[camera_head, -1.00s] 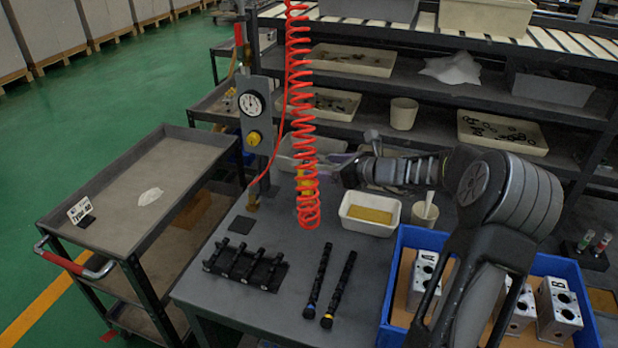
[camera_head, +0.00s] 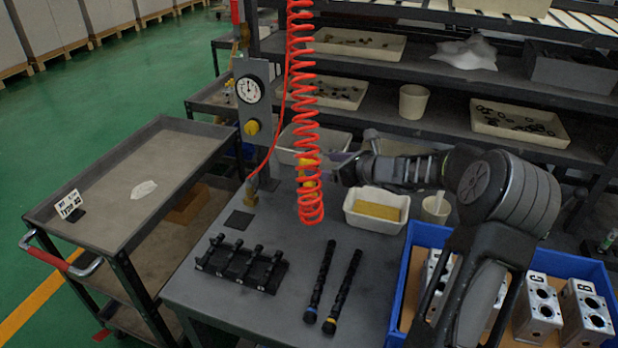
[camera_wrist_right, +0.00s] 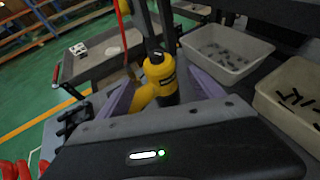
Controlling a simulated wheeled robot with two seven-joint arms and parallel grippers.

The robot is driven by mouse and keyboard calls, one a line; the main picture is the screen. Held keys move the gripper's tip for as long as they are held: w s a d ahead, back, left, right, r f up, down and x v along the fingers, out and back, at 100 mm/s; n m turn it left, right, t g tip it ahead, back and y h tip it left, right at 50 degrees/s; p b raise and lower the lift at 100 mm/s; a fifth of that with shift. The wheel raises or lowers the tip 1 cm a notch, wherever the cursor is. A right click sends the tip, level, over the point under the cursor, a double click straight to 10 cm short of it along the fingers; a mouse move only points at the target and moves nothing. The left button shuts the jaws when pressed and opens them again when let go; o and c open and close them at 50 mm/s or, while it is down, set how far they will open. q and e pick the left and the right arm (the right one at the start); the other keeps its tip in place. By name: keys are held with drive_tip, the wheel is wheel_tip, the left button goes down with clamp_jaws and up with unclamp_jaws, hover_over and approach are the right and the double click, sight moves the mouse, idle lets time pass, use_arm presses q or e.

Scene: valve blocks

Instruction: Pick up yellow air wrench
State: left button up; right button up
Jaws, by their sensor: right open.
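The yellow air wrench (camera_head: 307,172) hangs from the red coiled hose (camera_head: 301,100) above the workbench, partly hidden by the coils. In the right wrist view the yellow and black wrench (camera_wrist_right: 159,80) hangs between the two purple fingers. My right gripper (camera_head: 322,168) comes in from the right at the wrench's height. In the right wrist view the right gripper (camera_wrist_right: 160,92) is open, with one finger on each side of the wrench. I cannot tell whether either finger touches it. My left gripper is not in view.
A black rack (camera_head: 240,264) and two black shafts (camera_head: 342,292) lie on the workbench (camera_head: 200,288). A white bin (camera_head: 377,222) with a yellow block stands behind them. A blue crate (camera_head: 398,305) of metal valve blocks is at right. A grey cart (camera_head: 105,180) stands at left.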

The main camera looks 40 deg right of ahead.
sight(316, 162)
drive_tip(key=shift+w+a+f, duration=0.1)
drive_tip(key=shift+w+f, duration=0.15)
drive_tip(key=shift+w, duration=0.3)
drive_tip(key=shift+w+a, duration=0.1)
drive_tip(key=shift+w, duration=0.15)
drive_tip(key=p+x, duration=0.2)
drive_tip(key=x, duration=0.2)
drive_tip(key=shift+w+f, duration=0.15)
drive_tip(key=shift+w, duration=0.2)
drive_tip(key=shift+c, duration=0.2)
clamp_jaws()
idle(0.7)
